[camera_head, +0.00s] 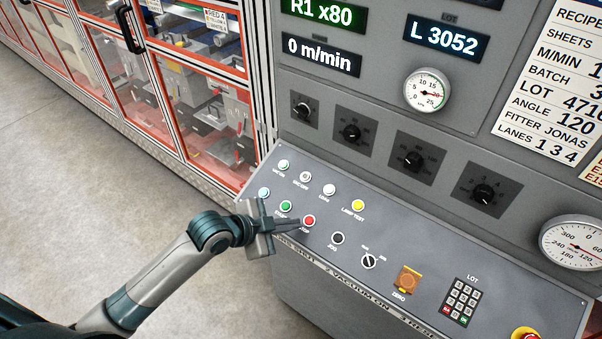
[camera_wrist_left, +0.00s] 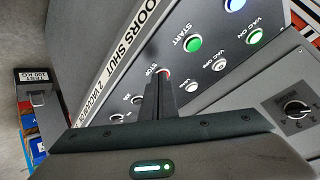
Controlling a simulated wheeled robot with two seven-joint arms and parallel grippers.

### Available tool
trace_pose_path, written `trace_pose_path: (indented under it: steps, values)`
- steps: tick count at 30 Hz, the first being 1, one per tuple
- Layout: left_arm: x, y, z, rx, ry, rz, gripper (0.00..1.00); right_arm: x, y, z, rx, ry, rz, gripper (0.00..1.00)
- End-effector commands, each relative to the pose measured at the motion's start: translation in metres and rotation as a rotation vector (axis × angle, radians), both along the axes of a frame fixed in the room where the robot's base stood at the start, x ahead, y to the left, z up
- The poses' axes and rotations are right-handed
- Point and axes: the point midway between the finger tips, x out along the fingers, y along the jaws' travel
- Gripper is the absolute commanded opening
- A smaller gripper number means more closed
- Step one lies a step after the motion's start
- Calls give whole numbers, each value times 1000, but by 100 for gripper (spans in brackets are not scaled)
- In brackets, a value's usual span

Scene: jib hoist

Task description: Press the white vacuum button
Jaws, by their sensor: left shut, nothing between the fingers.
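The grey control panel (camera_head: 300,195) slopes across the middle of the head view. In its upper row, a white button (camera_head: 305,176) sits just right of a pale green button (camera_head: 284,165); their small labels look like VAC OFF and VAC ON. The white button also shows in the left wrist view (camera_wrist_left: 219,66). My left gripper (camera_head: 297,226) is shut and empty. Its fingertips are at the red STOP button (camera_head: 309,220), below and right of the white button and apart from it. I cannot tell whether they touch the red button, which they partly cover in the wrist view.
Another white button (camera_head: 329,189) and a yellow lamp test button (camera_head: 358,204) continue the upper row. A light blue button (camera_head: 264,192), a green START button (camera_head: 285,205) and a black button (camera_head: 338,238) are close by. Dials stand on the upright panel behind.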

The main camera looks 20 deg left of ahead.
Motion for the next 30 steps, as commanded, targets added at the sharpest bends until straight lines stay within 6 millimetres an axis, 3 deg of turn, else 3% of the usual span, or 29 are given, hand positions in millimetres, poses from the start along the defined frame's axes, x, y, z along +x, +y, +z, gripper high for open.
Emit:
trace_pose_path:
  steps: [6, 14, 19, 30]
  values:
    - [56, 12, 63, 58, -204, -155, 0, 0, 0, 3, 0, 0, 0, 31]
    - [94, 27, 117, 105, -365, -246, 0, 0, 0, 4, 0, 0, 0, 31]
    - [101, 31, 130, 115, -400, -262, 0, 0, 0, 4, 0, 0, 0, 31]
    - [101, 31, 130, 116, -402, -263, 0, 0, 0, 4, 0, 0, 0, 31]
